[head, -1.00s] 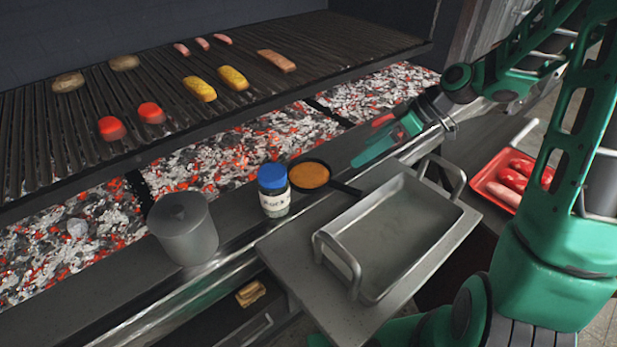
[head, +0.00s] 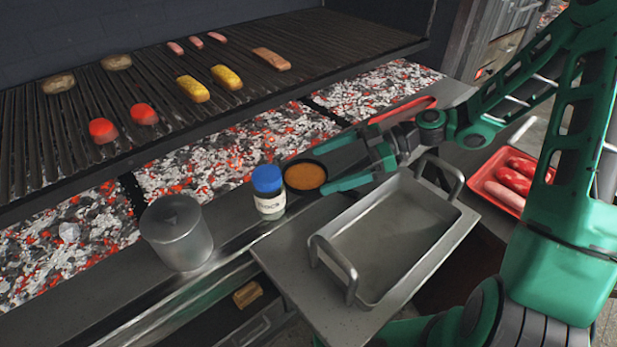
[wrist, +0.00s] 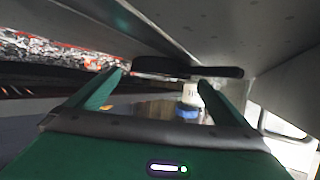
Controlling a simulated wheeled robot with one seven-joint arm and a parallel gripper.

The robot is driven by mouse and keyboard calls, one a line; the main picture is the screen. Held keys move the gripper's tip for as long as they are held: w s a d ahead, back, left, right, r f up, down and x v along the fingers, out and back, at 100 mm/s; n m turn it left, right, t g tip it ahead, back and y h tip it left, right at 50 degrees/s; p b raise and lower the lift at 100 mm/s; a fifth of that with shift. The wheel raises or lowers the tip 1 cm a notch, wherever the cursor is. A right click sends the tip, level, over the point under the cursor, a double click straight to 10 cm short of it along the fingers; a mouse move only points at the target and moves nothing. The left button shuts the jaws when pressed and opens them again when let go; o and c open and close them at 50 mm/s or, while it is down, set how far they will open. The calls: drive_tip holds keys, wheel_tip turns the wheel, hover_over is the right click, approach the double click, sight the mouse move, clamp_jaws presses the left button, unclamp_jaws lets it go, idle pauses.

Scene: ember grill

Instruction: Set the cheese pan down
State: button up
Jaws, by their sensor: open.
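The cheese pan (head: 306,176) is a small round dark pan with an orange-brown filling. It sits level on the steel ledge in front of the coals, right of the blue-capped jar (head: 269,192). My gripper (head: 335,163) is open just right of the pan, its green fingers pointing left toward it. The pan's handle is hidden behind the gripper in the head view. In the wrist view, a dark flat shape (wrist: 188,68), probably the pan seen edge-on, lies across the fingertips (wrist: 160,80).
A steel tray (head: 395,240) with raised handles stands close below the gripper. A grey lidded pot (head: 177,232) is left of the jar. The grill grate (head: 150,85) with food lies behind glowing coals. A red tray (head: 497,195) with meat is at right.

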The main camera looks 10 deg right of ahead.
sight(311, 173)
drive_tip(key=x, duration=0.4)
drive_tip(key=shift+f, duration=0.1)
drive_tip(key=shift+c, duration=0.6)
drive_tip(key=c, duration=1.3)
